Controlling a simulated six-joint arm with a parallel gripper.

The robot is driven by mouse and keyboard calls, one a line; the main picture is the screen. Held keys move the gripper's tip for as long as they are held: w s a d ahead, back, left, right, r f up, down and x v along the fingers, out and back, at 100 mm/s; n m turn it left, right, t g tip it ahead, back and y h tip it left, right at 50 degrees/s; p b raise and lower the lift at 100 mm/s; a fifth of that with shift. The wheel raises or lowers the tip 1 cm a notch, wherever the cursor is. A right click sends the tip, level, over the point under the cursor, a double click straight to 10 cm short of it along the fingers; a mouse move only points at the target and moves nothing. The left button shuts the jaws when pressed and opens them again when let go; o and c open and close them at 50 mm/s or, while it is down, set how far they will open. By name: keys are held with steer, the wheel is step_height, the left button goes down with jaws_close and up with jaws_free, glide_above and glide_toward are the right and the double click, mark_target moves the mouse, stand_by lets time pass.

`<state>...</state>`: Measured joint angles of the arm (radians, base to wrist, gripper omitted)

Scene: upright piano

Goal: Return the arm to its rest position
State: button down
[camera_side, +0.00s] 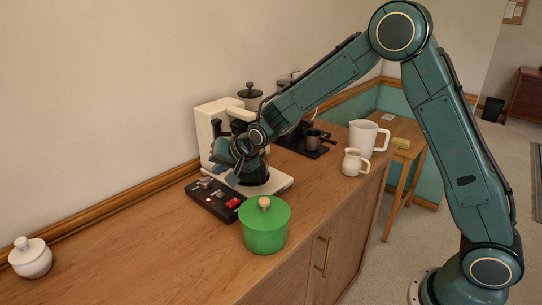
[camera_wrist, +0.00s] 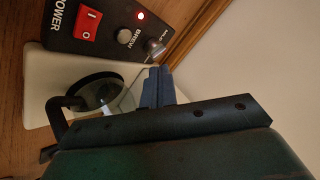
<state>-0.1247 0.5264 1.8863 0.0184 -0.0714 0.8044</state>
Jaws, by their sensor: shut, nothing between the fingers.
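My gripper (camera_side: 233,179) hangs at the end of my bent teal arm, low over the black control panel (camera_side: 212,199) in front of the cream coffee machine (camera_side: 206,122). In the wrist view my blue-grey fingers (camera_wrist: 158,86) are together with nothing between them. They are near a small grey knob (camera_wrist: 155,47) on the panel; I cannot tell whether they touch it. The panel also has a red power switch (camera_wrist: 88,22), a round brew button (camera_wrist: 125,36) and a lit red lamp (camera_wrist: 140,15). My arm partly hides the machine.
A green lidded pot (camera_side: 264,228) stands on the wooden cabinet close to the panel. A cream jug (camera_side: 355,162) and white pitcher (camera_side: 368,137) stand farther right. A white lidded bowl (camera_side: 30,258) is at far left. The wall rises behind; the cabinet's left stretch is mostly clear.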

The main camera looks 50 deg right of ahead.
stand_by(0.4)
steer(key=s+d+r+n+g, duration=0.1)
steer(key=s+d+r+n, duration=0.1)
steer(key=s+r, duration=0.6)
steer(key=s+d+r+n+g, duration=0.1)
steer(key=s+d+r+n, duration=0.3)
steer(key=s, duration=0.7)
steer(key=s+r+n+g+h, duration=0.1)
steer(key=s, duration=2)
steer(key=shift+d+r+n+g, duration=0.25)
steer(key=shift+d+n+g, duration=0.05)
steer(key=shift+d+n, duration=0.1)
